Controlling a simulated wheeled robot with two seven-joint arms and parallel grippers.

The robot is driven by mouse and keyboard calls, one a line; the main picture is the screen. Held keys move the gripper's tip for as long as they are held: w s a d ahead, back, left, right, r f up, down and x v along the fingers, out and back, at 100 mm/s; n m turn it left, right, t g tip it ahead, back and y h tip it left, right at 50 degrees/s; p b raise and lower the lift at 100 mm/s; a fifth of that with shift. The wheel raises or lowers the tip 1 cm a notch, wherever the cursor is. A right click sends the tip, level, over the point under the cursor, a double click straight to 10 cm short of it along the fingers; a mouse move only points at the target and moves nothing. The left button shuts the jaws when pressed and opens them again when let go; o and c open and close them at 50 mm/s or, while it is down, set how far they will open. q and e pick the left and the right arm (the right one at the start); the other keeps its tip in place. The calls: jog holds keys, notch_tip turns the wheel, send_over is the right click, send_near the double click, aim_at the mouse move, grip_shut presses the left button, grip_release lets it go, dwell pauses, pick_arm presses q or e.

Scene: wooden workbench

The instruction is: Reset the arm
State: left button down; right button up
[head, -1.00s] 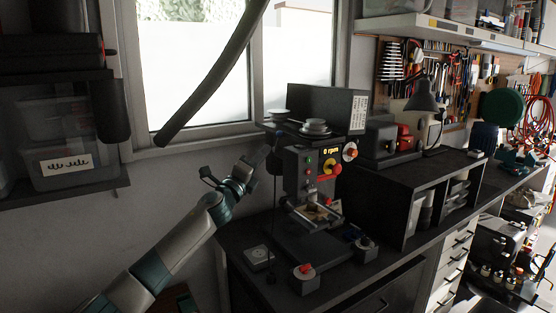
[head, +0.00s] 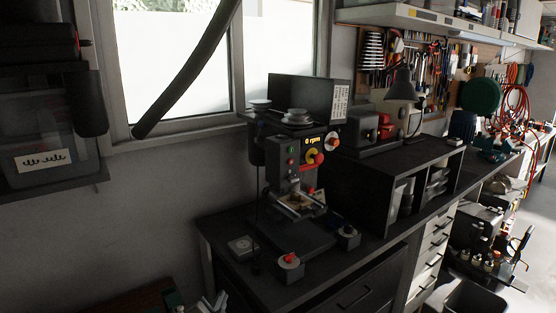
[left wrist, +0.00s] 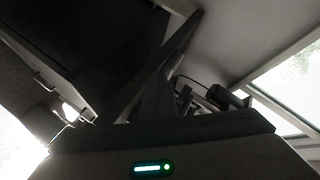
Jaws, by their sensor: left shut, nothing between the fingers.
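My left arm was in the head view earlier and does not show there now. In the left wrist view a dark housing with a lit green bar fills the bottom, and dark parts of my left gripper (left wrist: 172,88) rise from it. The picture is dim and finger detail is hard to make out. The gripper looks shut, and I see nothing held in it. My right gripper is in neither view.
A drill press (head: 298,170) with an orange "0 rpm" display stands on the dark workbench (head: 330,268). A black shelf unit (head: 372,192) stands to its right. A window (head: 175,65) is behind. A clear bin (head: 40,150) sits on the left wall shelf. Open air lies left of the bench.

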pick_arm(q)
jog(key=s+a+f+n+g, duration=0.3)
jog(key=s+f, duration=0.6)
jog(key=s, duration=0.4)
jog(key=s+a+f+n+g, duration=0.1)
jog(key=s+f+n+g, duration=0.15)
jog(key=s, duration=0.85)
jog(key=s+a+f+n+g, duration=0.1)
jog(key=s+a+n+g, duration=0.15)
jog(key=s, duration=0.85)
jog(key=s+f+n+g, duration=0.1)
jog(key=s+f+g, duration=0.15)
jog(key=s, duration=0.85)
notch_tip(320, 180, down, 32)
jog(key=s+g+b, duration=0.1)
jog(key=g+b, duration=0.1)
jog(key=b, duration=0.2)
jog(key=s+a+f+b, duration=0.2)
jog(key=s+a+f, duration=0.1)
jog(key=s+f, duration=1.5)
notch_tip(320, 180, down, 2)
jog(key=shift+a+f+g+y+b, duration=0.1)
jog(key=shift+a+g+y+b, duration=0.1)
jog(key=shift+g+y+b, duration=0.2)
